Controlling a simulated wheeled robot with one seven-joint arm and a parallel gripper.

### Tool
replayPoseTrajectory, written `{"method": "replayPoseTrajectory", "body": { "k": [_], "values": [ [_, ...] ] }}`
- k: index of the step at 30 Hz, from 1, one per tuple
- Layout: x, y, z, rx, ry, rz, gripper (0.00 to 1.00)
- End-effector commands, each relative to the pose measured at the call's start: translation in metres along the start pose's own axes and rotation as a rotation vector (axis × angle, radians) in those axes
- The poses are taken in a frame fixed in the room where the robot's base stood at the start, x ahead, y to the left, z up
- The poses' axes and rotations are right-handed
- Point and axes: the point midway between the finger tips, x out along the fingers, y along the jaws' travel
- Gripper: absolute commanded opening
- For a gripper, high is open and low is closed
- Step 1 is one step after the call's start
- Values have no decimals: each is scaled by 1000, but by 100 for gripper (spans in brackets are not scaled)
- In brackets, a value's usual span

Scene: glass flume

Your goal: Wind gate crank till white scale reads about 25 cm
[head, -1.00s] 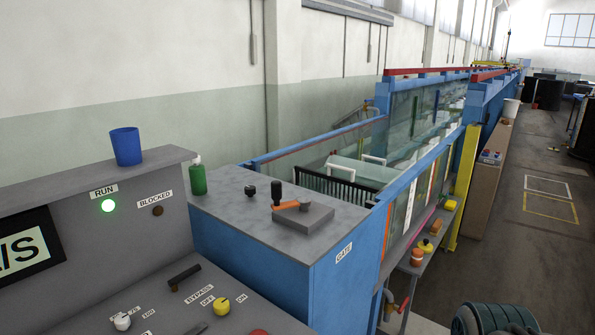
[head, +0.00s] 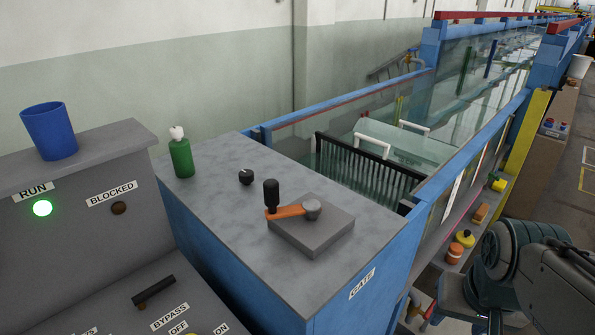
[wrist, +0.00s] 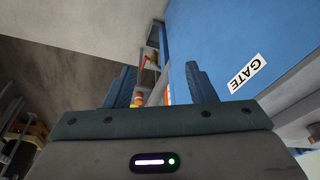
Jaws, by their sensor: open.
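The gate crank (head: 290,211) is an orange arm with an upright black knob, on a grey block on top of the blue gate cabinet (head: 365,270). The knob is at the left end of the arm, the round hub at the right. No white scale can be read in these views. My gripper (wrist: 155,85) shows in the wrist view, with its two blue fingers apart and nothing between them. It is beside the blue side that bears the GATE label (wrist: 246,73), apart from the crank. In the head view only part of my arm shows at lower right.
A green bottle (head: 181,156) and a small black knob (head: 246,177) stand on the cabinet top. A blue cup (head: 50,131) is on the console, whose RUN lamp (head: 42,208) glows green. The glass flume (head: 470,90) runs back, with a shelf of small items along its right side.

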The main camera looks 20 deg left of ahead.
Motion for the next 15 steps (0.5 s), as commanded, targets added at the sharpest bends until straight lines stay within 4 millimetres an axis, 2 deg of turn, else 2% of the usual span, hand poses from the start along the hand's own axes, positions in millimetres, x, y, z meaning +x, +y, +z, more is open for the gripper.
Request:
{"method": "replayPoseTrajectory", "body": {
  "k": [1, 6, 11, 15],
  "values": [
    [-12, -10, -16, 4, -8, -4, 50],
    [-48, -50, -66, 50, -43, -11, 50],
    [-78, -94, -106, 100, -78, -12, 50],
    [-102, -139, -134, 143, -107, -9, 50]
  ]
}}
